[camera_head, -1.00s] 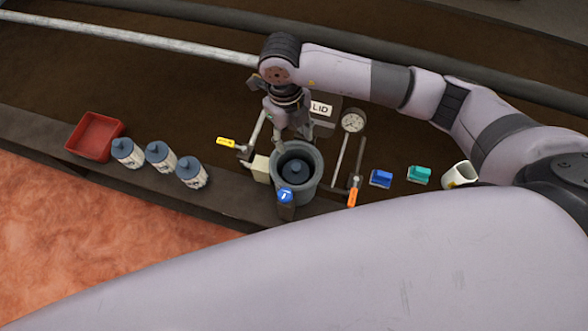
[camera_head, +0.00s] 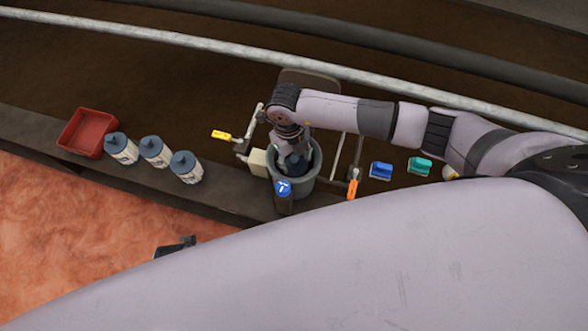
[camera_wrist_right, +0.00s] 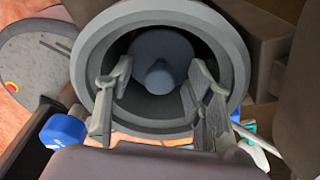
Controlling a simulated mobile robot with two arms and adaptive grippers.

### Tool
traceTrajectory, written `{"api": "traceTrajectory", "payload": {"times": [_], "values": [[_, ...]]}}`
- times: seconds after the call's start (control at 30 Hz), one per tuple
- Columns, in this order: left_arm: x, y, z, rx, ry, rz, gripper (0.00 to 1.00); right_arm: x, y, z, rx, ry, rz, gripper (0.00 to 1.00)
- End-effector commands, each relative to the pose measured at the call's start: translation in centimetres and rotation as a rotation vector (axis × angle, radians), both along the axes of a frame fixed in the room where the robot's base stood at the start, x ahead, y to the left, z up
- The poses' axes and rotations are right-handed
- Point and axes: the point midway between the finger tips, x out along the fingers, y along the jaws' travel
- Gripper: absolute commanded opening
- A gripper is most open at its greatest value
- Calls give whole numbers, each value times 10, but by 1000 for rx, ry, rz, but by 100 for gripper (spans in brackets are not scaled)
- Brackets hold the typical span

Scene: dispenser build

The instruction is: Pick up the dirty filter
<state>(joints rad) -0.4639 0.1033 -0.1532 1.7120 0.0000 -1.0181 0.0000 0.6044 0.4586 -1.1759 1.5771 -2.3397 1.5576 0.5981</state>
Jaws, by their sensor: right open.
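The dirty filter (camera_wrist_right: 160,60) is a dark blue-grey cylinder with a knob on top. It sits inside the round grey housing (camera_head: 309,186), whose rim also shows in the wrist view (camera_wrist_right: 233,50). In the head view my right gripper mostly covers the filter. My right gripper (camera_head: 291,165) points down into the housing mouth. In the wrist view its fingers (camera_wrist_right: 158,95) are open, one on each side of the filter knob, with gaps visible between. A dark part at the edge of my body may be my left gripper (camera_head: 175,247); its jaws cannot be made out.
Several white canisters with blue-grey caps, one of them here (camera_head: 186,167), stand left of the housing beside a red tray (camera_head: 88,132). A yellow-handled valve (camera_head: 221,135) and an orange-handled one (camera_head: 352,189) flank the housing. Blue (camera_head: 381,170) and teal (camera_head: 419,166) blocks lie right.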

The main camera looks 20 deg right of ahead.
Motion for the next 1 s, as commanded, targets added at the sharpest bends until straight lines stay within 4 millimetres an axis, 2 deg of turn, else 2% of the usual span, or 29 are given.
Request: {"api": "traceTrajectory", "payload": {"times": [0.3, 1.0], "values": [[1, 0, 3, 1, -1, 0, 0, 0, 0, -5, 0, -1, 1, 47], [1, 0, 3, 1, -2, 0, 0, -1, -1, -5, -1, 1, 0, 0]]}}
